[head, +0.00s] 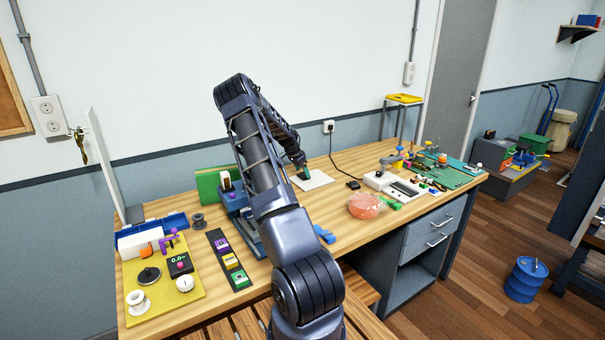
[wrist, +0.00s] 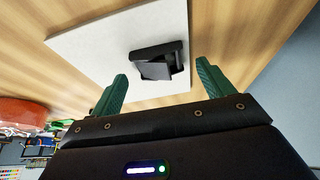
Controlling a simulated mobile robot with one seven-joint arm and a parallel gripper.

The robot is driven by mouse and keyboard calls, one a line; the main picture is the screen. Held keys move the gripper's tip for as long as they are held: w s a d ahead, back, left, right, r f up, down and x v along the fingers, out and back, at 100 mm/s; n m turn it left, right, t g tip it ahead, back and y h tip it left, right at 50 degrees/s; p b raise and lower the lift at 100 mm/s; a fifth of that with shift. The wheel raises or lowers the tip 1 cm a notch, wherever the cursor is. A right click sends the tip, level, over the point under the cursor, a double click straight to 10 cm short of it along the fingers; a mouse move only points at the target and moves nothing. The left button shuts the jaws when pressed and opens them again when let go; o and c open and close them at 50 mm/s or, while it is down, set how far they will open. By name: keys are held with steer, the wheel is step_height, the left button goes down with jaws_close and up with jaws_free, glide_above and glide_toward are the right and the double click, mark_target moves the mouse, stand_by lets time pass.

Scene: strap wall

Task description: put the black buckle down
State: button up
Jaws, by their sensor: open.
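The black buckle (wrist: 157,60) rests on a white square board (wrist: 85,55) in the wrist view, near the board's edge. My gripper (wrist: 160,82) is open, with its two green fingertips apart on either side of the buckle's near end. A gap shows between each finger and the buckle. In the head view my gripper (head: 304,174) is at the left part of the white board (head: 318,181) on the wooden bench. The buckle cannot be made out there.
The wooden bench (head: 345,215) has a clear patch in front of the board. A pinkish-orange lump (head: 365,206) and a grey device (head: 403,189) lie to the right. A yellow tray (head: 165,290) with several parts is at the left. A black cable plug (head: 353,185) lies beside the board.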

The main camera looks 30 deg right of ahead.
steer(key=v, duration=1.1)
steer(key=s+a+r+n+t+y, duration=0.2)
steer(key=s+a+r+n, duration=0.3)
steer(key=s+a+r, duration=0.7)
steer(key=s+a+r+n+t+y, duration=0.1)
steer(key=s+a+r+n+y, duration=0.25)
steer(key=s+a+r, duration=0.8)
steer(key=s+a+f+n, duration=0.1)
steer(key=s+a+n, duration=0.3)
steer(key=s+a, duration=0.4)
steer(key=s+a+f+n+t+h, duration=0.1)
steer(key=s+a+n, duration=0.4)
steer(key=s, duration=1.1)
steer(key=a, duration=0.3)
steer(key=shift+t, duration=0.3)
steer(key=shift+o, duration=0.6)
steer(key=shift+d+n, duration=0.1)
steer(key=shift+n, duration=0.15)
